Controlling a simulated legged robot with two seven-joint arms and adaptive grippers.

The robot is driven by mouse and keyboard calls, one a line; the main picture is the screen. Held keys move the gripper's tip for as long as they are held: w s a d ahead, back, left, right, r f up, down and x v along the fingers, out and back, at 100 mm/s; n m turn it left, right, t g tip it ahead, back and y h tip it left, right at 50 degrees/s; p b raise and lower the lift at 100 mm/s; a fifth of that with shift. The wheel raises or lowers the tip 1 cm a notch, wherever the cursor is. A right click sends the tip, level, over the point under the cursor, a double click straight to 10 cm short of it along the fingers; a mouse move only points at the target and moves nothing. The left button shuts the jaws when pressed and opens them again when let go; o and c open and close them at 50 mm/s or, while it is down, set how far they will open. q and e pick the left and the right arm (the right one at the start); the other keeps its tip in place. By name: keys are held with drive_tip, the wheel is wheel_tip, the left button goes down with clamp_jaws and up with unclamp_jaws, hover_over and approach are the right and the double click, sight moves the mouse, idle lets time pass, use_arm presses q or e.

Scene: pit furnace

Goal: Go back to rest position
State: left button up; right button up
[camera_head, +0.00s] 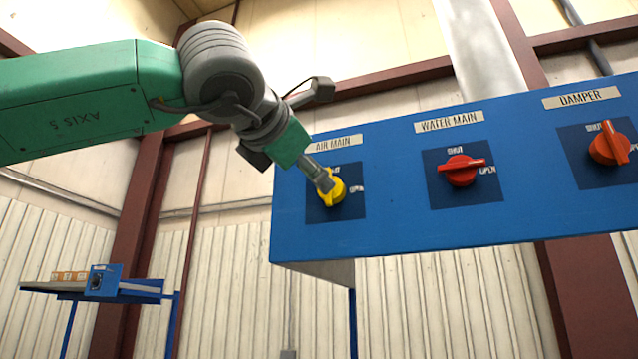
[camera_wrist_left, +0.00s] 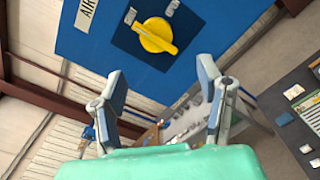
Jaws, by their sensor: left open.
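My left arm comes in from the left in the head view, and its gripper (camera_head: 322,179) is in front of the yellow knob (camera_head: 338,190) under the AIR MAIN label, hiding part of it. In the left wrist view the two fingers (camera_wrist_left: 163,80) are spread apart with nothing between them. The yellow knob (camera_wrist_left: 156,36) lies beyond the fingertips, apart from them in that view. Its bar lines up roughly with the SHUT mark. My right gripper is in neither view.
The blue panel (camera_head: 400,225) also carries a red WATER MAIN knob (camera_head: 462,170), its bar level, and a red DAMPER knob (camera_head: 609,145), its bar near upright. A blue-legged shelf (camera_head: 135,289) with small boxes stands at lower left. A dark board (camera_wrist_left: 290,115) lies right in the wrist view.

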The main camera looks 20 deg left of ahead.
use_arm(q)
drive_tip(key=shift+s+a, duration=0.1)
drive_tip(key=shift+s, duration=0.7)
